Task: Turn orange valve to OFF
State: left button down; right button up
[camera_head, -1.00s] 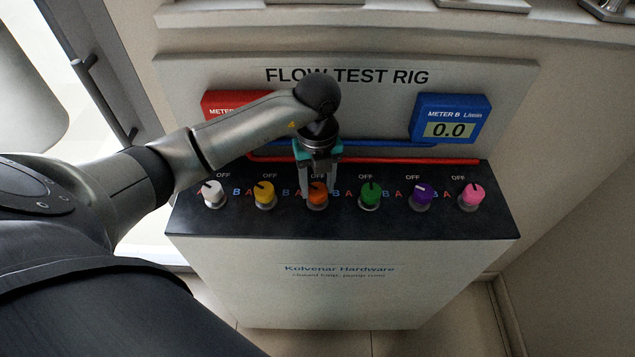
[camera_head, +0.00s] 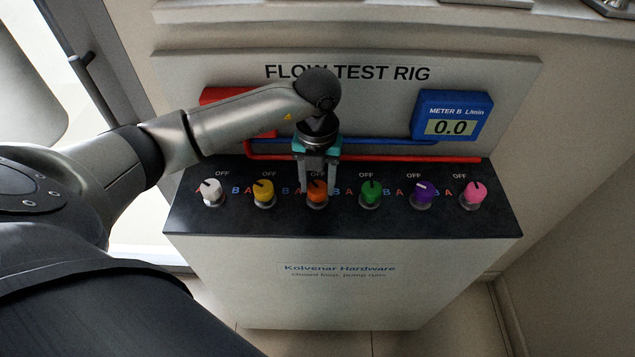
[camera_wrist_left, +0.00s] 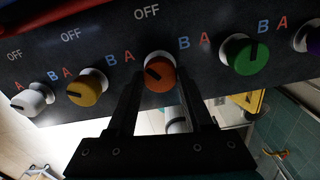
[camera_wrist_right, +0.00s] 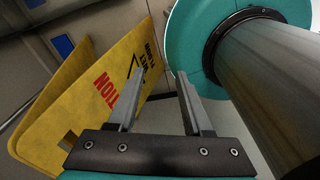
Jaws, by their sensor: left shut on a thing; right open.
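The orange valve knob (camera_head: 317,190) sits third from the left on the dark panel of the flow test rig (camera_head: 235,225). My left gripper (camera_head: 317,189) reaches down from above with one finger on each side of this knob and is shut on it. In the left wrist view the orange knob (camera_wrist_left: 160,75) shows between the finger ends. Its black pointer mark slants toward the left, on the A side, and not straight at the OFF label (camera_wrist_left: 147,11). My right gripper (camera_wrist_right: 155,100) is open and empty, away from the rig.
White (camera_head: 212,193), yellow (camera_head: 263,193), green (camera_head: 370,194), purple (camera_head: 423,194) and pink (camera_head: 473,195) knobs share the panel. Meter B (camera_head: 452,116) reads 0.0; my arm covers most of the red meter (camera_head: 212,97). A yellow sign (camera_wrist_right: 90,95) stands near my right gripper.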

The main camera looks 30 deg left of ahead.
aim_at(318, 187)
pick_arm(q)
jog(key=m+b, duration=0.1)
jog(key=m, duration=0.3)
jog(key=shift+m+b, duration=0.75)
jog(key=shift+m, duration=0.85)
jog(key=shift+r, duration=0.1)
jog(key=shift+c, duration=1.5)
grip_release()
notch_tip(318, 187, up, 15)
jog(key=p, duration=0.1)
